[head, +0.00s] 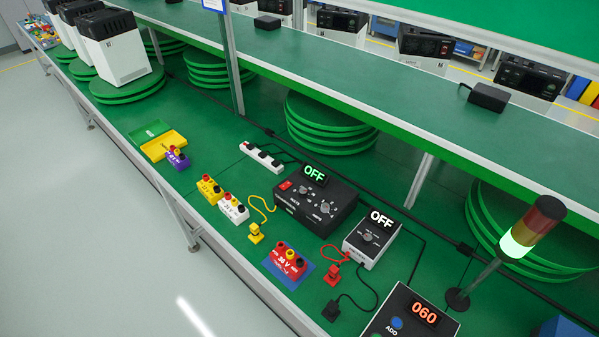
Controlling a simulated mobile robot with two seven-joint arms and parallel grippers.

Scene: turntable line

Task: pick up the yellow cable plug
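The yellow cable plug (255,234) lies on the green table near its front edge in the head view. A thin yellow cable (264,205) curves from it back toward the black box with an "OFF" display (315,198). The plug stands apart from the blocks around it, and nothing covers it. Neither of my grippers shows in this view.
A red plug (334,274), black plug (331,311) and lit signal lamp (532,226) are further right. A raised shelf (380,85) runs behind.

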